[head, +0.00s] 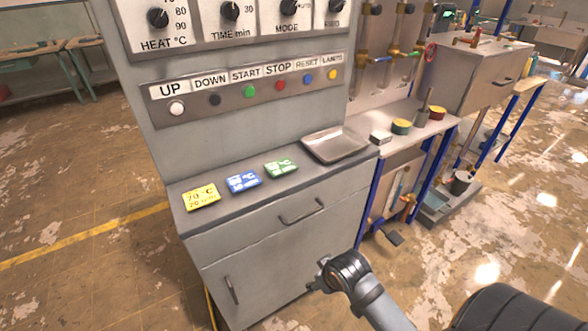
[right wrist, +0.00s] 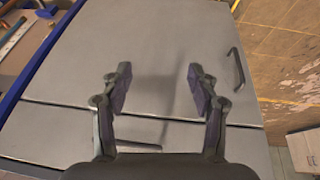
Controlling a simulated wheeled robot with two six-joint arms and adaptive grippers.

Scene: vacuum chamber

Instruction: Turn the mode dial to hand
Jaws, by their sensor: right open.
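The mode dial (head: 289,7) is a black knob on a white plate marked MODE. It is at the top edge of the head view, which cuts off part of its scale. I cannot make out "hand" or tell surely where the knob points. My right arm comes in from the bottom right in the head view, low in front of the cabinet and well below the dial. In the right wrist view my right gripper (right wrist: 157,88) has its two fingers wide apart with nothing between them, facing grey cabinet panels. My left gripper is not in view.
Heat (head: 157,17), time (head: 229,11) and a fourth dial (head: 336,6) flank the mode dial. Below is a row of coloured buttons (head: 250,91). The cabinet ledge holds yellow (head: 201,197), blue (head: 243,181) and green (head: 281,168) cards and a metal tray (head: 335,145).

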